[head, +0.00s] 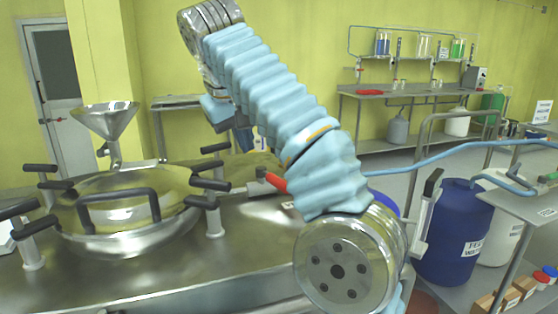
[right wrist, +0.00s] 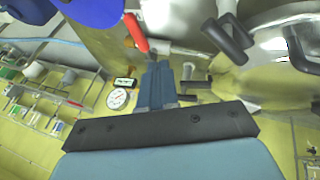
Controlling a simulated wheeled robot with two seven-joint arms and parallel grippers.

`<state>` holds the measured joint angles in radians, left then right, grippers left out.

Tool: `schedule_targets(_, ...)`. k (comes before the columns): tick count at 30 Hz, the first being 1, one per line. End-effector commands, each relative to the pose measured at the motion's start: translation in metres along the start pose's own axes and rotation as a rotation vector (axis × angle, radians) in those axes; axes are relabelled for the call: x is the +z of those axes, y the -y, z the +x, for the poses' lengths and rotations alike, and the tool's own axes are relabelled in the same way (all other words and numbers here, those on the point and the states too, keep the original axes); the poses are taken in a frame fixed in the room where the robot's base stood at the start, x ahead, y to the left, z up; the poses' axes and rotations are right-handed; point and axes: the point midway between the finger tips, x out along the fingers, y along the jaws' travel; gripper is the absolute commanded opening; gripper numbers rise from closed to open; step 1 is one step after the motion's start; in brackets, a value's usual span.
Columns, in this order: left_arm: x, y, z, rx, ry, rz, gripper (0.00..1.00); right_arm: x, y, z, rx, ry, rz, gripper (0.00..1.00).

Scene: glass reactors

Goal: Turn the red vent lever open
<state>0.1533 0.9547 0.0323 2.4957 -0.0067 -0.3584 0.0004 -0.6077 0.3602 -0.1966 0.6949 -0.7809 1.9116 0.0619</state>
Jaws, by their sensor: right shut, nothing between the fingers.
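The red vent lever (head: 271,181) is on a short metal valve on the vessel's steel top, right of the round hatch. My right arm partly covers it in the head view. In the right wrist view the red lever (right wrist: 136,32) lies just beyond the fingertips and slightly left of them. My right gripper (right wrist: 158,68) is shut and empty, pointing toward the valve, with no clear contact. In the head view this gripper (head: 243,140) is above the lever, partly hidden behind my arm. My left gripper is not in view.
The round hatch (head: 125,205) has several black clamp handles close to the lever. A steel funnel (head: 105,122) stands behind it. A pressure gauge (right wrist: 118,98) shows near the fingers. Blue drums (head: 455,230) and a hose (head: 450,155) are at the right.

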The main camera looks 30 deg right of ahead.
Motion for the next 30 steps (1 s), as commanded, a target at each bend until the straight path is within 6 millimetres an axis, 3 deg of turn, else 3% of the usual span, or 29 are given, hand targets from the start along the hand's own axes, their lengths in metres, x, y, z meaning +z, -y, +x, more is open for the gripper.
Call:
schedule_targets(8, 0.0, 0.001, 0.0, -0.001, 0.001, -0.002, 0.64, 0.0, -0.001, 0.018, 0.001, 0.003, -0.001, 0.0)
schedule_targets(20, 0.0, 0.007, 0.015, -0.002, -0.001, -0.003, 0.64, 0.002, 0.001, 0.103, 0.001, 0.003, 0.0, 0.0)
schedule_targets(30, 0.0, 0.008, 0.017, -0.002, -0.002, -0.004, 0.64, 0.006, -0.026, 0.128, 0.0, 0.001, 0.001, 0.0)
